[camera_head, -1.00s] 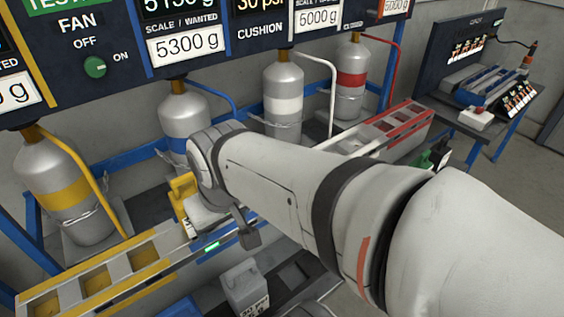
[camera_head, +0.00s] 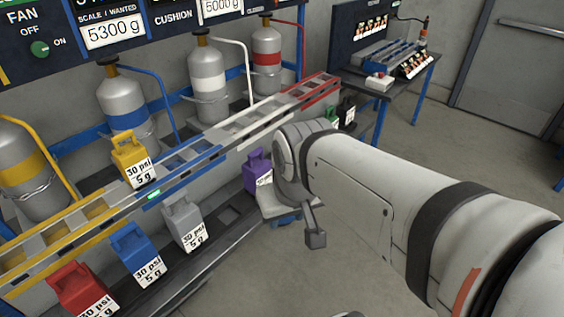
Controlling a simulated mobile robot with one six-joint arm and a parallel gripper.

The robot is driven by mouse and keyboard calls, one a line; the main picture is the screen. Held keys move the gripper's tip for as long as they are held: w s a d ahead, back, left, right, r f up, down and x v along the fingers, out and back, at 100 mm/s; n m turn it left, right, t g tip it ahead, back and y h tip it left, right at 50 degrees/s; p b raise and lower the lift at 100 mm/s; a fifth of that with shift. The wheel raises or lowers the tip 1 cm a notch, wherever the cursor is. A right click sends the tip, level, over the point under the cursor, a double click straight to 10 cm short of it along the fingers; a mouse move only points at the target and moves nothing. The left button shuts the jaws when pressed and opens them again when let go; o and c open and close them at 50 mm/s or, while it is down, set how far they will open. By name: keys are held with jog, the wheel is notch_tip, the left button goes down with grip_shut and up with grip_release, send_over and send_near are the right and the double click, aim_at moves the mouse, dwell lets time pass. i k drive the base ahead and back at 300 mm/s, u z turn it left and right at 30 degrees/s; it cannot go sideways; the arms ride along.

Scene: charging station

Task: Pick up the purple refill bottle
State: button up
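The purple refill bottle (camera_head: 256,168) stands on the low shelf in front of the white section of the rail. It has a handle on top and a white label on its front. My gripper (camera_head: 281,206) is close beside it, at its right and a little nearer to the camera. The wrist covers the bottle's right edge. The fingers are not clear from this angle, so I cannot tell whether they are open or touch the bottle.
Red (camera_head: 78,287), blue (camera_head: 133,250) and grey (camera_head: 183,222) bottles stand along the shelf at left. A yellow bottle (camera_head: 134,158) sits on the rail. Green (camera_head: 334,118) and black (camera_head: 347,112) bottles are behind my arm. The floor (camera_head: 480,190) at right is clear.

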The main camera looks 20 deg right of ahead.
aim_at(257, 171)
jog(key=z, duration=0.4)
jog(key=i, duration=1.25)
jog(key=u, duration=0.25)
jog(key=k, duration=0.85)
jog(key=u, duration=0.2)
jog(key=i, duration=0.85)
jog(key=z, duration=0.1)
